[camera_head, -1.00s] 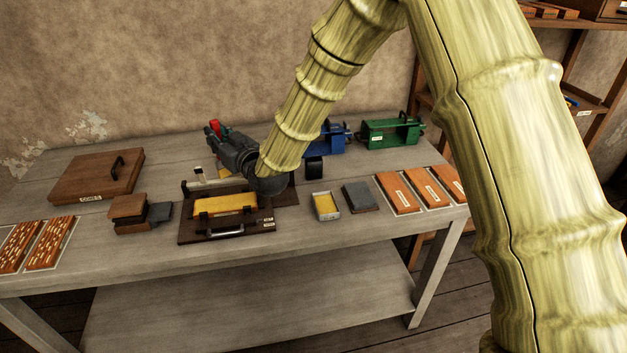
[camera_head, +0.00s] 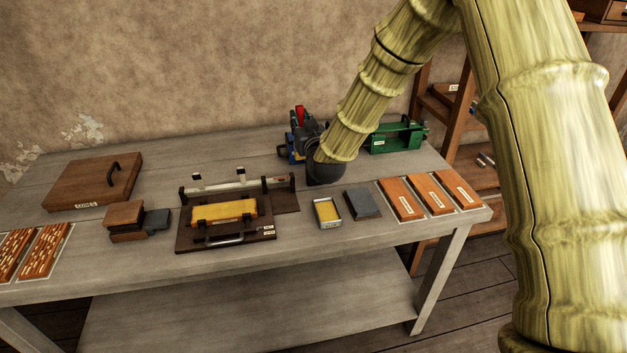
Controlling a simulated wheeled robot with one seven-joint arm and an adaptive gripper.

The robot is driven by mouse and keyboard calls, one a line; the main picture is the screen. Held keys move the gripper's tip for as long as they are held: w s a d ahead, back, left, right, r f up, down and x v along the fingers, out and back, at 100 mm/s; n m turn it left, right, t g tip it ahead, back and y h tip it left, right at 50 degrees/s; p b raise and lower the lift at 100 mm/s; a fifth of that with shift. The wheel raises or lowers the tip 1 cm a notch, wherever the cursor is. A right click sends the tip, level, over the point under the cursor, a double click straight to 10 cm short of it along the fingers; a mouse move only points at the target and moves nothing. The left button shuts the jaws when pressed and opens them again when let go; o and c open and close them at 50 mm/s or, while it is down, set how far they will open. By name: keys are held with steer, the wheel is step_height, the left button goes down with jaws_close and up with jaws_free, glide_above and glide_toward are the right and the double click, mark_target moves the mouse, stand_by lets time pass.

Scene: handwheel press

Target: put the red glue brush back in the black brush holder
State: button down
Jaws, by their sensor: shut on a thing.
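The red glue brush (camera_head: 300,114) shows as a short red piece standing up at my gripper (camera_head: 305,130). My gripper is shut on it, over the back right part of the table; the fingertips are mostly hidden by the wrist. The black brush holder does not show now; my dark wrist and arm cover the spot where it stood. I cannot tell whether the brush touches the holder.
A blue device (camera_head: 290,153) is partly hidden behind my gripper, and a green one (camera_head: 398,136) stands to its right. In front lie a small yellow-filled tray (camera_head: 327,213), a grey block (camera_head: 362,203) and orange tiles (camera_head: 402,199). A dark board with a yellow block (camera_head: 224,211) lies left.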

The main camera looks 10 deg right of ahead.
steer(key=w+d+m+h, duration=0.1)
steer(key=d+h, duration=0.1)
steer(key=d, duration=0.3)
step_height(320, 180, down, 10)
steer(key=p, duration=0.2)
steer(key=shift+a, duration=0.2)
stand_by(0.3)
steer(key=shift+f, duration=0.2)
steer(key=c, duration=1.3)
jaws_free()
steer(key=shift+c, duration=0.2)
